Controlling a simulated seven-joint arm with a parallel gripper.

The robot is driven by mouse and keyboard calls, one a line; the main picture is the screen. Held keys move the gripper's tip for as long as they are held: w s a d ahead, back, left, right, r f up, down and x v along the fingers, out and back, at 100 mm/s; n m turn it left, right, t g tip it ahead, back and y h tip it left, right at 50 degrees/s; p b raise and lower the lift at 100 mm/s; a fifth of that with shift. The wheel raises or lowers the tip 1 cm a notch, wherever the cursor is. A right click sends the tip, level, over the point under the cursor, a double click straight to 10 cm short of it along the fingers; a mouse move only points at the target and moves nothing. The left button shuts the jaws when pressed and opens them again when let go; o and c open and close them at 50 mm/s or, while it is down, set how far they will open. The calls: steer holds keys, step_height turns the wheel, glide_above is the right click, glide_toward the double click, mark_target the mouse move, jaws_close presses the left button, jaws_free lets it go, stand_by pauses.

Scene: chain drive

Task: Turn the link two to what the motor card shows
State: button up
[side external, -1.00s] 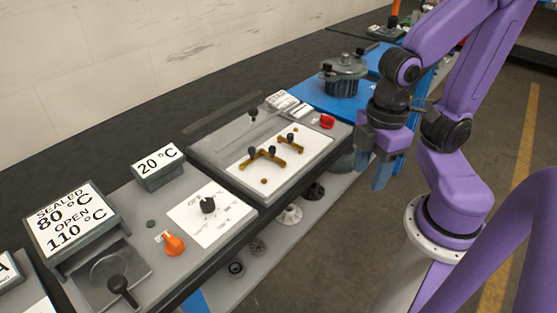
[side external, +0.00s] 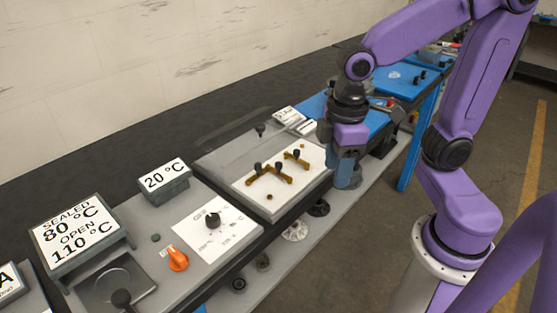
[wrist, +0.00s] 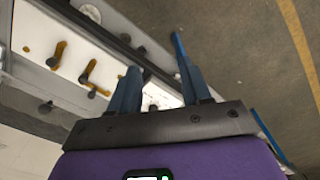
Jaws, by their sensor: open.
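The white panel (side external: 277,200) carries brass-coloured links with black knobs. One pair of joined links (side external: 268,173) lies near its middle and a shorter link (side external: 297,156) lies to the right and behind. Which one is link two, I cannot tell. The links also show at the left of the wrist view (wrist: 88,72). A small card (side external: 287,115) stands behind the panel; its print is too small to read, and I cannot tell if it is the motor card. My gripper (side external: 345,183) points down just right of the panel, empty. Its fingers (wrist: 157,62) are apart in the wrist view.
To the left are a dial panel (side external: 208,237), an orange knob (side external: 178,258), a 20 °C sign (side external: 163,178) and a large temperature sign (side external: 80,227). A blue table (side external: 393,85) lies behind my arm. Floor is open at the right.

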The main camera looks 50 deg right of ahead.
steer(key=w+d+r+m, duration=0.1)
steer(key=w+r+m, duration=0.15)
steer(key=w, duration=0.85)
steer(key=m, duration=0.4)
glide_toward(279, 163)
step_height(279, 163, down, 9)
steer(key=shift+w+a+r, duration=0.1)
steer(key=shift+w+r, duration=0.05)
steer(key=shift+r, duration=0.05)
jaws_close()
